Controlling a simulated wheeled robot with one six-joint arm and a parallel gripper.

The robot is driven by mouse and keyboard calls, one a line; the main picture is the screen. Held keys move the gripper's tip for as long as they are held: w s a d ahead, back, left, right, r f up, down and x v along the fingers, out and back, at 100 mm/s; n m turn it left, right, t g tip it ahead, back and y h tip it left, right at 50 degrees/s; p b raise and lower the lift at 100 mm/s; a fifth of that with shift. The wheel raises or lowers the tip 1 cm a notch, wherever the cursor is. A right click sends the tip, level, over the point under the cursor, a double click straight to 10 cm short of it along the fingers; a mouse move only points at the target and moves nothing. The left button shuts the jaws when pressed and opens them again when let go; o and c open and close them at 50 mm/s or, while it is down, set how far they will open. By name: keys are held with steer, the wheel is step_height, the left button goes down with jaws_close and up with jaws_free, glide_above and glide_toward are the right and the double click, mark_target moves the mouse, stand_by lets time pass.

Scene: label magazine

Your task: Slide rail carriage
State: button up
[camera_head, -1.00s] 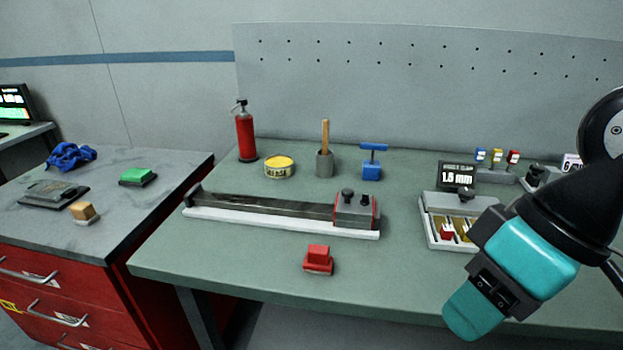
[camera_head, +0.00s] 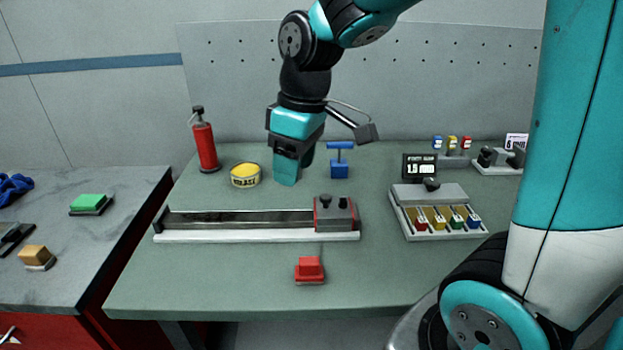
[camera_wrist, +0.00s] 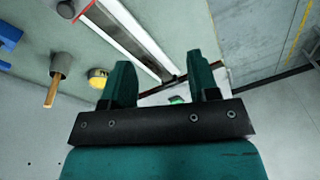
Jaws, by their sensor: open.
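The rail (camera_head: 235,220) is a long dark bar on a white base, lying left to right on the green bench. The grey carriage (camera_head: 336,214) with red edges and dark knobs sits at the rail's right end. My gripper (camera_head: 286,178) hangs above the bench behind the rail, left of the carriage and apart from both. In the wrist view my gripper (camera_wrist: 165,85) has its two teal fingers spread with nothing between them. The rail (camera_wrist: 137,40) runs diagonally beyond the fingers there, and only a red-edged corner of the carriage (camera_wrist: 75,8) shows at the top.
A yellow tin (camera_head: 245,175), fire extinguisher (camera_head: 205,145) and blue T-handled tool (camera_head: 339,165) stand behind the rail. A red block (camera_head: 309,269) lies in front. A label tray (camera_head: 435,222) stands right.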

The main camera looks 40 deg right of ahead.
steer(key=h+p, duration=0.2)
glide_toward(326, 196)
steer(key=shift+g, duration=0.4)
steer(key=f+p, duration=0.1)
steer(key=f, duration=0.5)
steer(key=f+p, duration=0.1)
steer(key=f, duration=0.2)
steer(key=shift+w+d+f+p, duration=0.15)
steer(key=shift+w+p, duration=0.15)
steer(key=shift+w, duration=0.05)
jaws_close()
